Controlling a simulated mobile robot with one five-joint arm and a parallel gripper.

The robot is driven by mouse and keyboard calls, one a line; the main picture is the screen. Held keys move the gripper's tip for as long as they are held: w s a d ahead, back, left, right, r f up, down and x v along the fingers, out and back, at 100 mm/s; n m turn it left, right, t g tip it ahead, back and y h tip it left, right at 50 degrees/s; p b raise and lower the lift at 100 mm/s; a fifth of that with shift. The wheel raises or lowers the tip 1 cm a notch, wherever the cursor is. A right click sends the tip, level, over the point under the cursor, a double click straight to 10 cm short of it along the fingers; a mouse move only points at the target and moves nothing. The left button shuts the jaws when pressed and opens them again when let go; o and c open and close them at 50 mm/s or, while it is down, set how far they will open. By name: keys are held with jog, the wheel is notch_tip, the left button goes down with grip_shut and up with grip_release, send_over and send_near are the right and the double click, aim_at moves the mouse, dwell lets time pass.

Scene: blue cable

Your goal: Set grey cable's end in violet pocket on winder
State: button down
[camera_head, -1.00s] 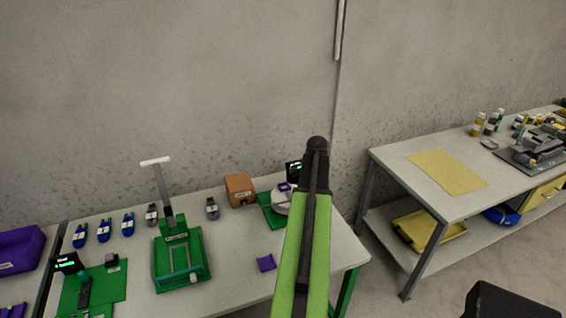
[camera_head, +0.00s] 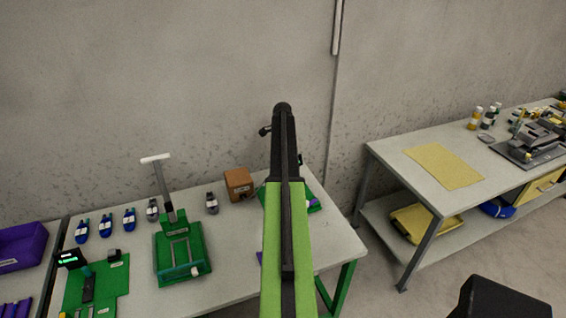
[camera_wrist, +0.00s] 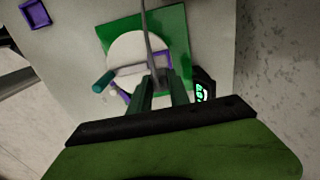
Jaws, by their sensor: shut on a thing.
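In the wrist view, my gripper (camera_wrist: 163,82) is shut on the grey cable (camera_wrist: 148,32), which runs up from between the fingers to the top edge. The gripper is over the winder, a green plate (camera_wrist: 176,28) with a round white drum (camera_wrist: 127,50). Violet parts show beside the fingers, including a violet piece (camera_wrist: 125,96) to the left; the fingers partly cover this area. I cannot tell whether the cable's end is inside the violet pocket. In the head view, my arm hides the gripper and most of the winder (camera_head: 315,208).
A small lit display (camera_wrist: 200,92) stands close right of the fingers. A teal-tipped handle (camera_wrist: 103,82) is on the left. A violet square tray (camera_wrist: 35,14) lies apart. In the head view, a brown box (camera_head: 239,185) and a green press-like fixture (camera_head: 180,245) stand left on the table.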

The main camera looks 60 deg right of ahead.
notch_tip(320, 180, down, 5)
jog(key=b, duration=0.4)
jog(key=shift+r, duration=0.1)
jog(key=shift+w, duration=0.1)
dwell(0.3)
jog(key=shift+f+b, duration=1.35)
jog(key=shift+b, duration=0.05)
dwell(1.3)
jog(key=c, duration=1.1)
grip_release()
jog(key=shift+c, duration=0.2)
